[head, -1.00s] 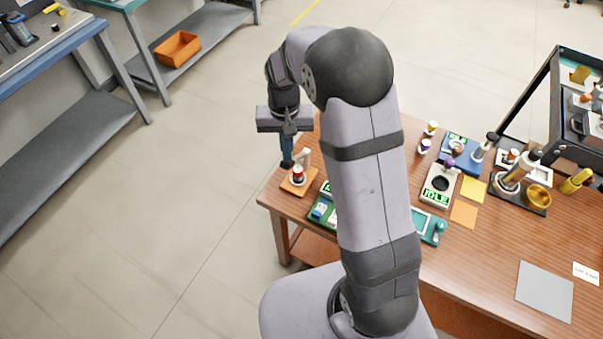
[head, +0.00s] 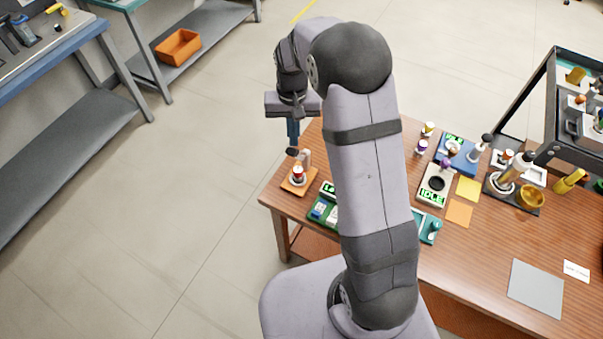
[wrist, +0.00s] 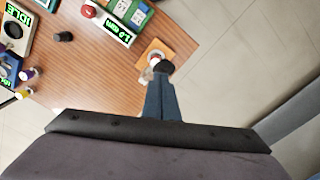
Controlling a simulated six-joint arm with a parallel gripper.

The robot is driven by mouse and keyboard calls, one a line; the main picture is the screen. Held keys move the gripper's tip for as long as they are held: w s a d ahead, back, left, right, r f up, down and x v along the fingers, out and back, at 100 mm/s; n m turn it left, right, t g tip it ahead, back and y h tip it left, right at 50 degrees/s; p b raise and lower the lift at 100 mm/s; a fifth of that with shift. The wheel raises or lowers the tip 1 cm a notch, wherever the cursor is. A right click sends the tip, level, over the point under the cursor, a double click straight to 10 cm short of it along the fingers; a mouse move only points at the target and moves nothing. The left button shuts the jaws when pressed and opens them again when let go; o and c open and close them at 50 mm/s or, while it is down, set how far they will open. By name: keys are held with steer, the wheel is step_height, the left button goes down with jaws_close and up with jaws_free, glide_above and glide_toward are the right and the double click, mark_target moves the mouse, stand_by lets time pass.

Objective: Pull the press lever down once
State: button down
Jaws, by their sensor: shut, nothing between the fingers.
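The press stands on an orange base (head: 290,188) at the table's left corner, with a red-and-white piece (head: 298,175) on it and a pale post (head: 306,158) behind. A dark knob (head: 292,152), apparently the lever's end, shows by the post. It also shows in the wrist view (wrist: 166,67), over the edge of the orange base (wrist: 180,47). My gripper (head: 293,143) points down with its blue fingers shut and empty. The fingertips are right above the knob; I cannot tell whether they touch it. The lever arm is largely hidden.
A green device (head: 321,213) stands close to the press, partly behind my arm. A white device (head: 435,198) reading IDLE, a blue device (head: 460,160) and small vials stand farther right. Open floor lies left of the table.

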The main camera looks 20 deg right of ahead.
steer(key=shift+w+d+r+p, duration=0.8)
steer(key=shift+w+d+p, duration=0.15)
steer(key=shift+w+d, duration=0.15)
steer(key=shift+r, duration=0.15)
step_height(320, 180, up, 5)
steer(key=p, duration=0.4)
stand_by(0.7)
